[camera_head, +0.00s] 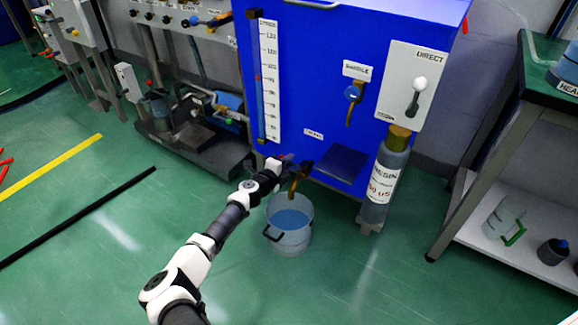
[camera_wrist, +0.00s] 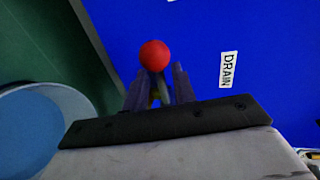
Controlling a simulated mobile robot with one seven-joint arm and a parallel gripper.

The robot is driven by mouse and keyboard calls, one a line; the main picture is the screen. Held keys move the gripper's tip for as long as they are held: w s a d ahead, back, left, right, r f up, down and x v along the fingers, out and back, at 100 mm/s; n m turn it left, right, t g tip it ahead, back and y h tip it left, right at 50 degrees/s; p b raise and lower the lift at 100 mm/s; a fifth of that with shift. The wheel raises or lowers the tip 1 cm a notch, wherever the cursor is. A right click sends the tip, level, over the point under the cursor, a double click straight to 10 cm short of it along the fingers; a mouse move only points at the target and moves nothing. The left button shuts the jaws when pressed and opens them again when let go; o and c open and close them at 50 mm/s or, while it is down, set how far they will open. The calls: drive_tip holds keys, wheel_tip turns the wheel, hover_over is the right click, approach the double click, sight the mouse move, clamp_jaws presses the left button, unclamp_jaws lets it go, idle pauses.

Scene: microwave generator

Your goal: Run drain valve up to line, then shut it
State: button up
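The drain valve (camera_head: 297,182) is a brass outlet low on the front of the blue tank (camera_head: 330,60). Its red ball-ended handle (camera_wrist: 155,55) shows in the wrist view beside the DRAIN label (camera_wrist: 228,69). My gripper (camera_head: 280,164) is at the handle; in the wrist view its two fingers (camera_wrist: 160,78) stand apart on either side of the handle's stem. I cannot tell whether they touch it. A clear bucket (camera_head: 290,240) stands under the outlet with blue liquid inside; it also shows in the wrist view (camera_wrist: 78,100). A line on the bucket is not discernible.
A white scale (camera_head: 269,80) is upright on the tank. A SAMPLE valve (camera_head: 352,95), a DIRECT panel with lever (camera_head: 413,85) and a RESIN cylinder (camera_head: 385,180) are to the right. A bench (camera_head: 500,140) stands far right. Floor in front is clear.

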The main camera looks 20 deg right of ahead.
drive_tip(key=shift+w+d, duration=0.3)
drive_tip(key=shift+d, duration=0.1)
clamp_jaws()
drive_tip(key=shift+s+r+m+p, duration=0.1)
drive_tip(key=shift+r+m+p, duration=0.3)
drive_tip(key=shift+p, duration=0.2)
drive_tip(key=shift+r+m+t+p, duration=0.15)
drive_tip(key=shift+m+t+p, duration=0.15)
drive_tip(key=shift+m+p, duration=0.3)
unclamp_jaws()
